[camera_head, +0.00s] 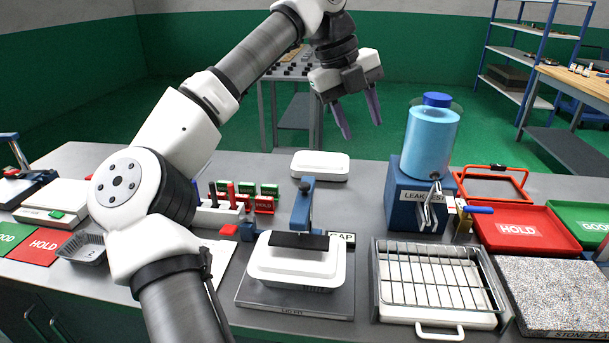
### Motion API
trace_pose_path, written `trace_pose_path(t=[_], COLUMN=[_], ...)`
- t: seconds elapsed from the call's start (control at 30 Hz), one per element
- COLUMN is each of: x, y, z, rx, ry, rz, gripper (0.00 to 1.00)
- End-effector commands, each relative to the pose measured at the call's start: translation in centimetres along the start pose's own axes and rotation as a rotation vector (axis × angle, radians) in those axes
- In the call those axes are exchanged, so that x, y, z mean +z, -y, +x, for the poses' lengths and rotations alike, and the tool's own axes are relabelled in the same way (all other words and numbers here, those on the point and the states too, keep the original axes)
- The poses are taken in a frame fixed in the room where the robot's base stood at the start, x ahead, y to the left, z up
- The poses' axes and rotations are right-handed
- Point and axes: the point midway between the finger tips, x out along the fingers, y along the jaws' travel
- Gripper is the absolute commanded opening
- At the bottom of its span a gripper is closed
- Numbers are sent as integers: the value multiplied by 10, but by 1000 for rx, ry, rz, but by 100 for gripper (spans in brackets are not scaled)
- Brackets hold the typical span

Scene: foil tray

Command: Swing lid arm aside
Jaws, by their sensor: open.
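The lid arm (302,205) is a blue upright lever with a dark bar (299,240) at its foot. It reaches over a white lidded tray (296,265), and the bar lies across the tray's top. The tray sits on a grey base plate (255,303). My gripper (361,128) is open and empty, with two purple fingers pointing down. It is high above and behind the lid arm, apart from everything on the bench. The lid arm's far end and pivot are partly hidden.
A blue leak tester (413,205) with a cylinder stands right of the lid arm. A wire rack (435,280) is at front right. A white box (320,166) lies behind. Red and green blocks (245,198) are at left. A red HOLD tray (520,229) stands farther right.

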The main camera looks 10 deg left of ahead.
Motion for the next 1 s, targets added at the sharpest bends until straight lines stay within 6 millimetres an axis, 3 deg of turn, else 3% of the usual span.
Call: trace_pose_path(t=[0.03,0.13,0.27,0.37,1.0], x=[13,27,33,35,43], y=[-21,-54,-77,-84,-123], z=[-10,-26,-40,-38,69], rx=[99,241,330,348,344], ry=[46,106,148,154,149], rz=[-101,-257,-367,-389,-381], gripper=[45,45,45,45,45])
